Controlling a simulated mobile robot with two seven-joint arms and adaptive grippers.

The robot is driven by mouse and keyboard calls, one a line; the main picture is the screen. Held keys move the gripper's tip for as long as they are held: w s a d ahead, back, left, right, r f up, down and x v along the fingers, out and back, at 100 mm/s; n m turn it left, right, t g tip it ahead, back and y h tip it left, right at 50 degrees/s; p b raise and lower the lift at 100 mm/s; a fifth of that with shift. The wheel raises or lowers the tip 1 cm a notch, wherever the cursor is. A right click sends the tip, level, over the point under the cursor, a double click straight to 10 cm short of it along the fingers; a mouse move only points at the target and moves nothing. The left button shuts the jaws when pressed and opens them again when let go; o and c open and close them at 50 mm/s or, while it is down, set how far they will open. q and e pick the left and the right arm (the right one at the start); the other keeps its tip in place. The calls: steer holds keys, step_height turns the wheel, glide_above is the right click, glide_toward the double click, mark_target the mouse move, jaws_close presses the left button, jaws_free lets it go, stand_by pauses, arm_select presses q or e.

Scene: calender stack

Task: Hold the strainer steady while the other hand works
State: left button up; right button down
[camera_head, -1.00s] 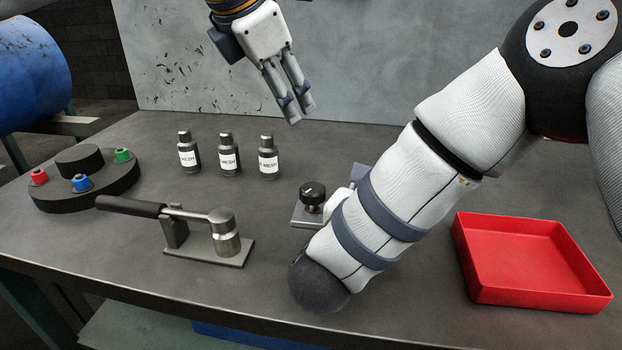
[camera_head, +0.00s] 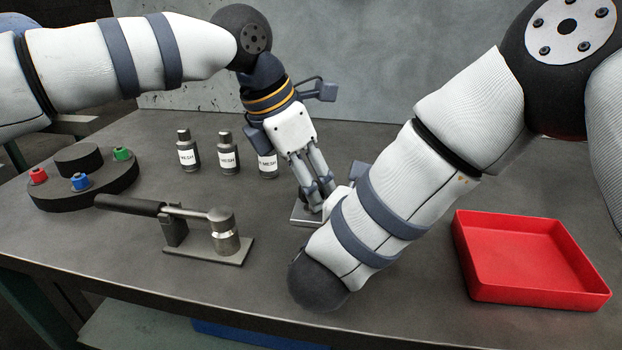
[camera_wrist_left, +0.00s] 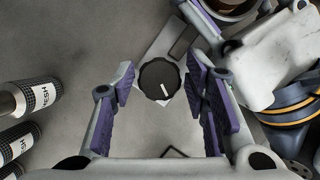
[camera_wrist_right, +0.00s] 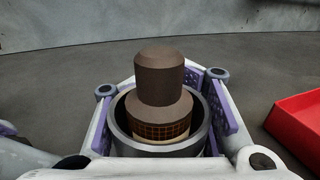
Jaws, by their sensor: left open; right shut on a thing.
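The strainer (camera_wrist_right: 163,105), a brown stepped piece with a mesh band, sits inside a grey metal ring (camera_wrist_right: 122,128) in the right wrist view. My right gripper (camera_wrist_right: 161,85) is shut around it, one finger on each side. In the head view my right forearm hides the strainer. My left gripper (camera_head: 316,203) is open and points down at the black knob with a white mark. In the left wrist view that knob (camera_wrist_left: 159,80) lies between the open fingers (camera_wrist_left: 160,84), with gaps on both sides; its plate (camera_wrist_left: 165,45) is beneath.
Several-part toggle clamp (camera_head: 215,240) stands at front left. Labelled bottles (camera_head: 228,160) stand behind it, close to my left gripper. A round black holder (camera_head: 85,190) with coloured pieces is at far left. A red tray (camera_head: 530,255) is at right. The front middle of the table is clear.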

arm_select(q)
steer(key=c, duration=0.9)
steer(key=shift+n, duration=0.3)
steer(key=n, duration=0.2)
steer(key=n+t+y, duration=0.1)
steer(key=n, duration=0.1)
steer(key=shift+t, duration=0.3)
steer(key=shift+n+t+y, duration=0.5)
steer(key=shift+n+y, duration=0.2)
steer(key=shift+n, duration=1.6)
steer(key=o, duration=0.9)
